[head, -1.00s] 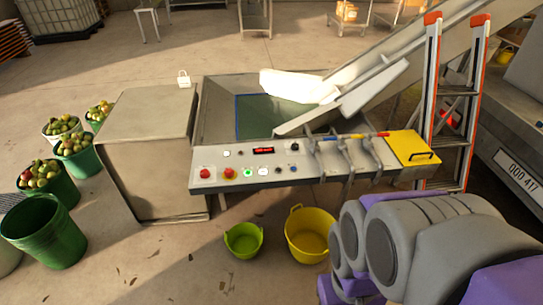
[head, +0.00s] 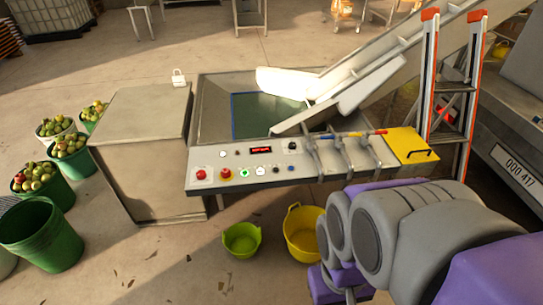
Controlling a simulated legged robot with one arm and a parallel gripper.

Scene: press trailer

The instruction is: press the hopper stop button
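The control panel (head: 215,186) is a pale sloped board at the front of the press machine. It carries a red button (head: 201,174) at its left end, and a red button on a yellow base (head: 226,174) beside it. A lit green button (head: 244,173), a white button (head: 261,171) and small dark knobs follow to the right. A red display (head: 261,150) sits above them. I cannot read which button is the hopper stop. My grey and purple arm fills the lower right, apart from the panel. My gripper's fingers do not show.
Green (head: 242,240) and yellow (head: 304,235) tubs are on the floor below. Apple buckets (head: 38,178) stand left. The front floor is mostly clear.

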